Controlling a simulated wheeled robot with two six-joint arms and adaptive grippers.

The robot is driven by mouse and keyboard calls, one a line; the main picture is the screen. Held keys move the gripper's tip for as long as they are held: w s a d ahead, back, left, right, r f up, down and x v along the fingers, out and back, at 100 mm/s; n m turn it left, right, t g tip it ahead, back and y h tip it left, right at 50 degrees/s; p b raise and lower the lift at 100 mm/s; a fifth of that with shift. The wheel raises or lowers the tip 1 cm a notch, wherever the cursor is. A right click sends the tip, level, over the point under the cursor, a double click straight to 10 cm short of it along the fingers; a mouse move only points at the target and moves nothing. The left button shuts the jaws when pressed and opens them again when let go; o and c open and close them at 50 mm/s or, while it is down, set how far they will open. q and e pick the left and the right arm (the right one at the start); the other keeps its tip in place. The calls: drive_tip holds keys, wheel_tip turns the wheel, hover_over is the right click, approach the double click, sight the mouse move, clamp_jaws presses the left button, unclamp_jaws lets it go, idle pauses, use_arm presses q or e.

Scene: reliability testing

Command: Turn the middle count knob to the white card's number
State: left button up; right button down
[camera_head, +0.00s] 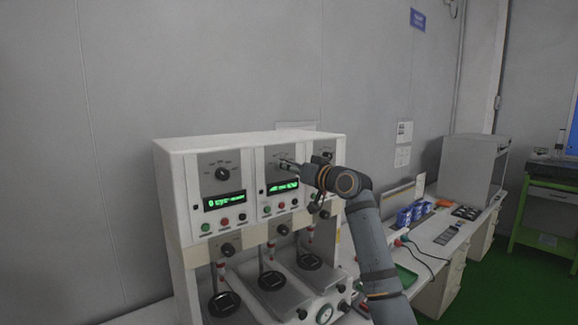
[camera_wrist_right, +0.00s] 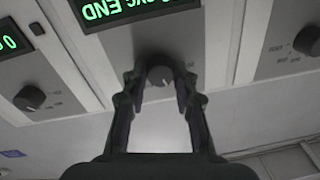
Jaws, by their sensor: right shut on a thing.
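The white test machine (camera_head: 250,143) has three grey panels, each with a dark count knob and a green display. The middle panel's knob is hidden behind my right gripper (camera_head: 287,164) in the head view. In the right wrist view, the middle knob (camera_wrist_right: 160,76) sits between the two fingertips of my right gripper (camera_wrist_right: 157,84), which is shut on it. The middle display (camera_head: 283,187) is lit green; in the wrist view its text (camera_wrist_right: 125,8) is upside down and includes "END". A pale card-like sheet (camera_head: 296,126) shows behind the machine's top; no number is readable. My left gripper is out of view.
The left knob (camera_head: 222,174) and right knob (camera_head: 327,156) flank the middle panel closely. Small coloured buttons (camera_head: 225,222) sit below the displays. Blue bins (camera_head: 410,214) and a grey box (camera_head: 473,170) stand on the bench to the right.

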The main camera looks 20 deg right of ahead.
drive_tip(key=shift+a+m+t+h+p, duration=0.1)
drive_tip(key=shift+m+t+h+p, duration=0.2)
drive_tip(key=shift+m+p, duration=4.05)
drive_tip(key=m+b, duration=0.3)
drive_tip(key=m, duration=0.1)
drive_tip(key=shift+f, duration=0.1)
drive_tip(key=c, duration=1)
unclamp_jaws()
drive_tip(key=shift+c, duration=0.2)
drive_tip(key=shift+s, duration=0.15)
